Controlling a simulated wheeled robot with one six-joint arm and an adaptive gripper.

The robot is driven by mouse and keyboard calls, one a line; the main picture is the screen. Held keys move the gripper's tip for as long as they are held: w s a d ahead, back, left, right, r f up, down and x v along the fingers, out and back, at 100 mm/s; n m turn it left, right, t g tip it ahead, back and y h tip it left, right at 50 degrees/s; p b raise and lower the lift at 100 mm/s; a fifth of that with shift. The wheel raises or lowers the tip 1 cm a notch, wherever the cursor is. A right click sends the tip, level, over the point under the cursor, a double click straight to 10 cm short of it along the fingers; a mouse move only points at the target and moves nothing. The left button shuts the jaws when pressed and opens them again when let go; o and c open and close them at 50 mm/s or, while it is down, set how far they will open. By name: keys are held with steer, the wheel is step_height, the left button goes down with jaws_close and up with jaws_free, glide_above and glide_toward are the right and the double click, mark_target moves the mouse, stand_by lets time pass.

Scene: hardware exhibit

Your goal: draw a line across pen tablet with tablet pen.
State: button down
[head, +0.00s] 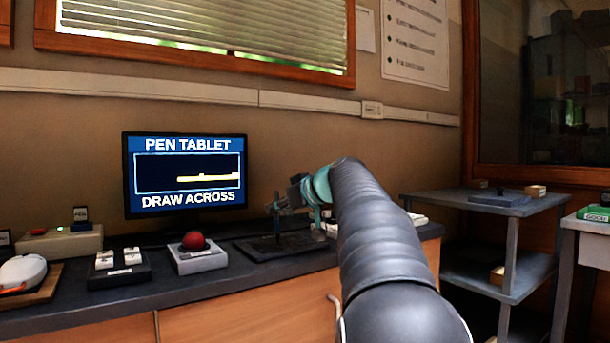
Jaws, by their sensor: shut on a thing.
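The pen tablet (262,247) is a flat dark slab on the counter, right of centre, partly behind my arm. My gripper (279,208) is above it, shut on the tablet pen (277,226), a thin dark upright shape. The pen's tip is close to the tablet; whether it touches is too small to tell. The monitor (186,173) behind reads "PEN TABLET" and "DRAW ACROSS". The left part of the box is dark.
Left of the tablet on the counter (220,290) stand a red ball-topped device (194,241), a switch box (118,267), a beige box (60,241) and a white mouse (22,273). A grey shelf cart (490,205) stands to the right.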

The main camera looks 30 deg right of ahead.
steer(key=shift+a, duration=0.9)
steer(key=shift+s+a+b, duration=0.15)
steer(key=shift+a+b, duration=0.7)
steer(key=shift+a, duration=1.5)
step_height(320, 180, up, 8)
steer(key=p, duration=0.6)
